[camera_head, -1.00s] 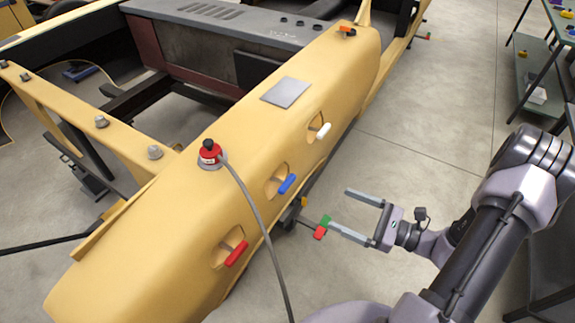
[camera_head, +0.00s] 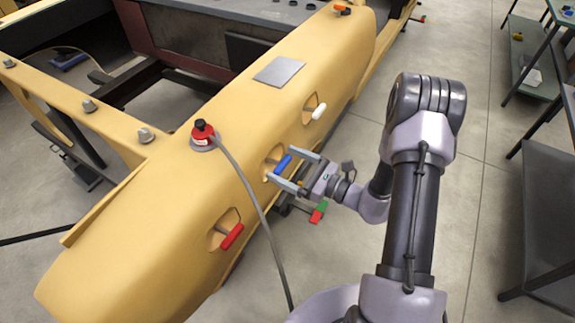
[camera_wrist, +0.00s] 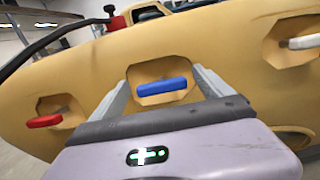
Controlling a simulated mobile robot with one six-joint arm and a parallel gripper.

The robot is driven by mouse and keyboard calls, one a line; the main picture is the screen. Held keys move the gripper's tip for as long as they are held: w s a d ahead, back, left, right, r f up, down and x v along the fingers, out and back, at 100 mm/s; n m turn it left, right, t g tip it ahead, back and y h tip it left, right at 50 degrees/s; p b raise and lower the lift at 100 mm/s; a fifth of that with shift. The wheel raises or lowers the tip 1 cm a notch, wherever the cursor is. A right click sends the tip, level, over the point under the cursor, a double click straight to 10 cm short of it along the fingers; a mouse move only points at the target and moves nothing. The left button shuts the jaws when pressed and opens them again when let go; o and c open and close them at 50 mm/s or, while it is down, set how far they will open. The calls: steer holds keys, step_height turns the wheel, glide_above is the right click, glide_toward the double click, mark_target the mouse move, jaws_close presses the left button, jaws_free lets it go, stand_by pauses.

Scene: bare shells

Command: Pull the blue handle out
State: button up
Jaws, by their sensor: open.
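The blue handle (camera_head: 283,165) sits in a recess in the side of a yellow shell (camera_head: 150,235), between a red handle and a white one. My gripper (camera_head: 295,170) is open, with one finger on each side of the blue handle in the head view. In the wrist view the blue handle (camera_wrist: 161,87) lies crosswise between the two fingers (camera_wrist: 160,92), beyond their tips or level with them; I cannot tell which. No contact with the handle is visible.
A red handle (camera_head: 232,236) and a white handle (camera_head: 319,112) stick out of recesses on either side. A grey hose (camera_head: 245,185) hangs from a red-and-black fitting (camera_head: 202,133) past the shell's side. A dark table (camera_head: 550,210) stands at the right.

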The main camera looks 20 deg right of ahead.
jaws_close()
steer(key=shift+r+v, duration=0.25)
steer(key=shift+v, duration=0.95)
jaws_free()
steer(key=shift+s, duration=0.1)
steer(key=p+v, duration=0.2)
steer(key=v, duration=1.5)
steer(key=shift+s+d+r, duration=0.1)
steer(key=shift+d, duration=0.05)
